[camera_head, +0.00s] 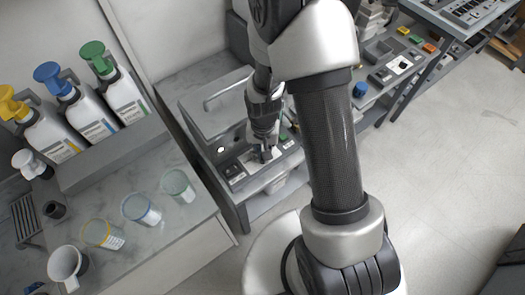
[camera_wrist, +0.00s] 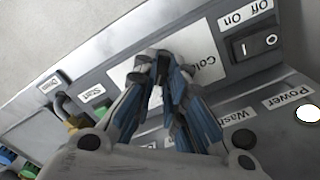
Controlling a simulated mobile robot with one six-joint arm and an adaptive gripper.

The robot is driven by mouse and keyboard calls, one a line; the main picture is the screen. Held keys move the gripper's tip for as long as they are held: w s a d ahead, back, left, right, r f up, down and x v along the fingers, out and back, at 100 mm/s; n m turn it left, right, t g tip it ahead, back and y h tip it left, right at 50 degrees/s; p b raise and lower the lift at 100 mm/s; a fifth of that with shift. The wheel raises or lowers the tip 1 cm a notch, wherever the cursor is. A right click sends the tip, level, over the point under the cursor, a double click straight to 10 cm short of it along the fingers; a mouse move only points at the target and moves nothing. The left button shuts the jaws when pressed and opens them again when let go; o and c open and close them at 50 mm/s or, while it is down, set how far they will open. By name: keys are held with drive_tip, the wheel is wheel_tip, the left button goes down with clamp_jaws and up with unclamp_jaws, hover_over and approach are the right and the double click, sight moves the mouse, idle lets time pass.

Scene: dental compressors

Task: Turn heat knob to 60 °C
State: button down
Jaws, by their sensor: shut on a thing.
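My gripper (camera_head: 265,153) points down at the front panel of a grey lidded machine (camera_head: 215,118). In the wrist view its fingertips (camera_wrist: 163,72) are close together over a white label plate (camera_wrist: 130,72) on which part of the word "Cold" shows. They are shut on the heat knob, which the fingers hide almost wholly. The knob's angle and any 60 °C mark cannot be made out.
On the same panel are an Off/On rocker switch (camera_wrist: 255,43), labels reading Power (camera_wrist: 290,94) and Wash, and a Start label (camera_wrist: 92,94). Bottles with coloured pumps (camera_head: 88,118) and several cups stand on the left counter.

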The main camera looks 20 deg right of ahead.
drive_tip(key=shift+d+m, duration=0.1)
drive_tip(key=shift+m, duration=1.6)
drive_tip(key=c, duration=1.6)
unclamp_jaws()
drive_tip(key=shift+c, duration=0.2)
drive_tip(key=shift+r, duration=0.1)
wheel_tip(320, 180, up, 12)
